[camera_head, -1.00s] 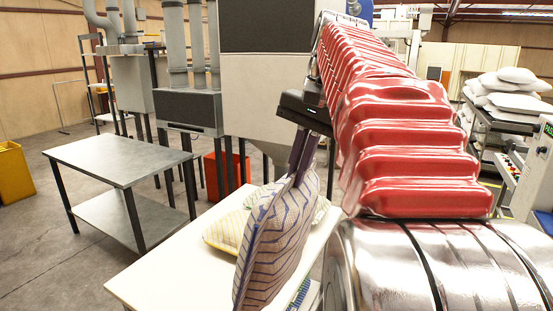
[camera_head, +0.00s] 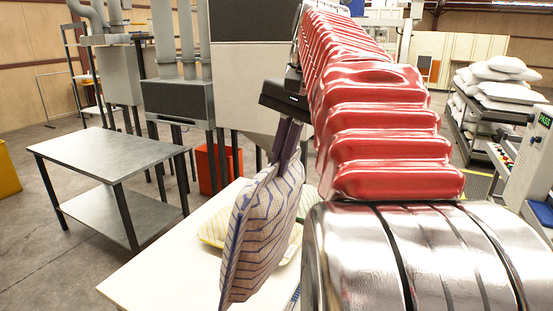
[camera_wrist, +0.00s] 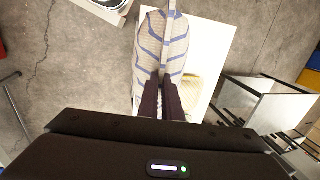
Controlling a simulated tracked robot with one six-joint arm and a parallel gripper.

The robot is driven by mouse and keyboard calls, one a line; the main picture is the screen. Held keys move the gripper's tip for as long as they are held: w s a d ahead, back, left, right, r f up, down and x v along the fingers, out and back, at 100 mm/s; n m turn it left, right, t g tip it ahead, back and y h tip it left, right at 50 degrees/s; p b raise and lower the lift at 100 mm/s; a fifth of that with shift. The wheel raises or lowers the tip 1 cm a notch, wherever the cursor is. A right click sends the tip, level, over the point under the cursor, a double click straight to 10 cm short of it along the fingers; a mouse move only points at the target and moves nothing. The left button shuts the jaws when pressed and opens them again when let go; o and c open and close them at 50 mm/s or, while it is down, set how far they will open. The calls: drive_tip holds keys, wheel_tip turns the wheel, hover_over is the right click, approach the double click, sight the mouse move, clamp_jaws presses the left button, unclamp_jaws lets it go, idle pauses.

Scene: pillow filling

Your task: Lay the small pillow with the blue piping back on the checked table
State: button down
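The small pillow with the blue piping (camera_head: 262,232) is white with blue zigzag lines. It hangs edge-up from my gripper (camera_head: 287,150), which is shut on its upper edge. In the wrist view the pillow (camera_wrist: 165,45) extends away from the dark fingers (camera_wrist: 160,100). The pillow is over or in front of a white-topped table (camera_head: 150,275); whether its lower end touches the top I cannot tell. No checked pattern shows on this table's visible part. The wrist view also shows the white top (camera_wrist: 212,60).
A yellow-striped pillow (camera_head: 214,228) lies on the white table behind the held one. A grey metal table (camera_head: 110,158) stands at the left with a bare top. A red bin (camera_head: 208,168) stands behind. White pillows (camera_head: 500,80) are stacked on a rack at the right.

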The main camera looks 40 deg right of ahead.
drive_tip(key=shift+f, duration=0.1)
drive_tip(key=shift+s+f, duration=0.1)
drive_tip(key=shift+f, duration=0.4)
drive_tip(key=w+f+t+y, duration=0.1)
drive_tip(key=f+t, duration=0.2)
drive_tip(key=f, duration=0.6)
drive_tip(key=w+f+t+y, duration=0.1)
drive_tip(key=f+t, duration=0.2)
drive_tip(key=f, duration=0.7)
drive_tip(key=a+f+t+y, duration=0.1)
drive_tip(key=f+t+y, duration=0.1)
drive_tip(key=f, duration=0.7)
drive_tip(key=shift+w+f+t, duration=0.25)
drive_tip(key=shift+w+t, duration=0.15)
drive_tip(key=shift+t, duration=0.4)
drive_tip(key=shift+w+a+f+t+y, duration=0.25)
drive_tip(key=shift+w+f+t, duration=0.4)
drive_tip(key=shift+f, duration=2.65)
drive_tip(key=shift+w+a+f+t+y, duration=0.2)
drive_tip(key=shift+w+f+t+y, duration=0.4)
drive_tip(key=shift+f, duration=2.7)
drive_tip(key=shift+w+a+f+t+y, duration=0.1)
drive_tip(key=shift+w+a+f+t, duration=0.5)
drive_tip(key=shift+f, duration=2.7)
drive_tip(key=shift+s+d+t, duration=0.25)
drive_tip(key=shift+d, duration=0.15)
drive_tip(key=c, duration=1.7)
unclamp_jaws()
drive_tip(key=shift+o, duration=0.7)
